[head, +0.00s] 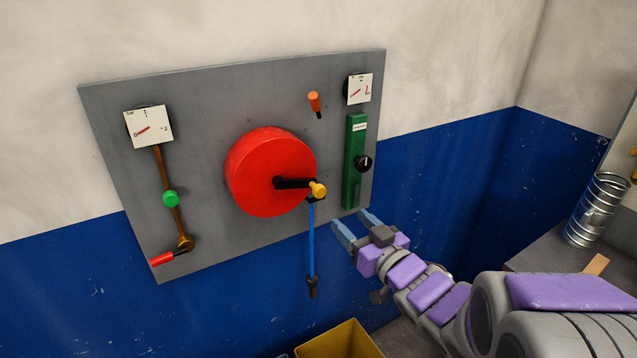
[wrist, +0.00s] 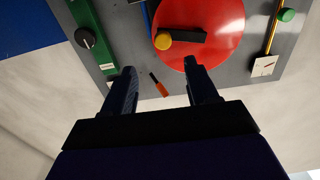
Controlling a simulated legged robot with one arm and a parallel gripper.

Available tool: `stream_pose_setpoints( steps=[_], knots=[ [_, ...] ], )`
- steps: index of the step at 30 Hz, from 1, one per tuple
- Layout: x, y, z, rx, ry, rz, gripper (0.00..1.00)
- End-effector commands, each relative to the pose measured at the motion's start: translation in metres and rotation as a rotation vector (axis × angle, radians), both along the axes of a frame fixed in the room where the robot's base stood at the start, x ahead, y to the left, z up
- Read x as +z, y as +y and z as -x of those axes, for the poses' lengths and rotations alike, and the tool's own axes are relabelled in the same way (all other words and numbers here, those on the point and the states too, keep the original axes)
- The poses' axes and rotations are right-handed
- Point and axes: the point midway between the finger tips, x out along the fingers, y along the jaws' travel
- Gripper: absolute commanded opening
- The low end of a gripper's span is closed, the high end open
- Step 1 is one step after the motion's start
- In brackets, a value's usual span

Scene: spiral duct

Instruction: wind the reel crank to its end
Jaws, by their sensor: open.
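The red reel (head: 268,170) is a round drum on the grey wall panel in the head view. Its black crank arm (head: 294,183) points right from the hub and ends in a yellow knob (head: 318,189). In the wrist view the reel (wrist: 200,25) shows at the top, with the yellow knob (wrist: 162,41) on its crank. A blue line (head: 311,245) hangs down by the knob to a dark end piece. My gripper (head: 356,225) is open and empty, to the lower right of the knob and apart from it. The jaws (wrist: 158,78) also show in the wrist view.
The grey panel (head: 225,90) also carries a green slider plate (head: 354,165) with a black knob, an orange handle (head: 315,102), a brown lever (head: 167,185) with a red grip, and two gauges. A yellow bin (head: 342,340) stands below. A metal duct (head: 596,210) stands on a bench at right.

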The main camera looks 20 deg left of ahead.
Motion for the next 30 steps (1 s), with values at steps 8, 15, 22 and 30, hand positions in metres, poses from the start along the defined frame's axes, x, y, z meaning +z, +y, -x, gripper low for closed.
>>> stream_pose_setpoints(
  steps=[8,15,22,30],
  knots=[
    [-0.004,0.042,-0.024,0.008,-0.004,0.007,0.58],
    [-0.004,0.073,-0.052,0.007,-0.006,0.007,0.58],
    [-0.001,0.089,-0.072,0.005,-0.007,0.003,0.58],
    [-0.003,0.107,-0.082,0.003,-0.002,0.008,0.58]
  ],
)
